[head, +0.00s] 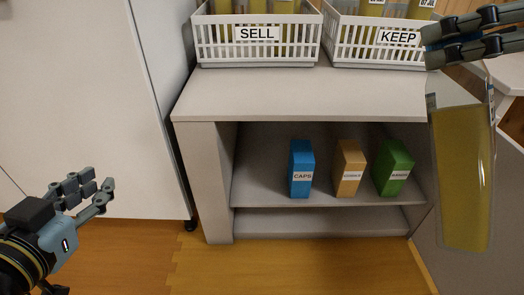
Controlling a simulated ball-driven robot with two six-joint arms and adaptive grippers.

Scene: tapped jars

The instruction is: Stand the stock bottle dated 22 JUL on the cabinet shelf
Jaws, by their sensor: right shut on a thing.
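My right gripper (436,45) is at the top right, shut on a clear bottle of yellow-green liquid (462,175). The bottle hangs below the fingers, roughly upright with a slight tilt, in front of the cabinet's right side. No date label shows on its visible face, and its top is partly hidden by the gripper. The cabinet shelf (262,190) is inside the open-fronted grey cabinet, left of the bottle. My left gripper (96,188) is at the lower left, open and empty, away from the cabinet.
A blue CAPS box (301,162), a tan box (349,163) and a green box (394,164) stand on the shelf's middle and right. Its left part is clear. SELL (294,51) and KEEP (350,52) crates holding bottles stand on the cabinet top (290,97).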

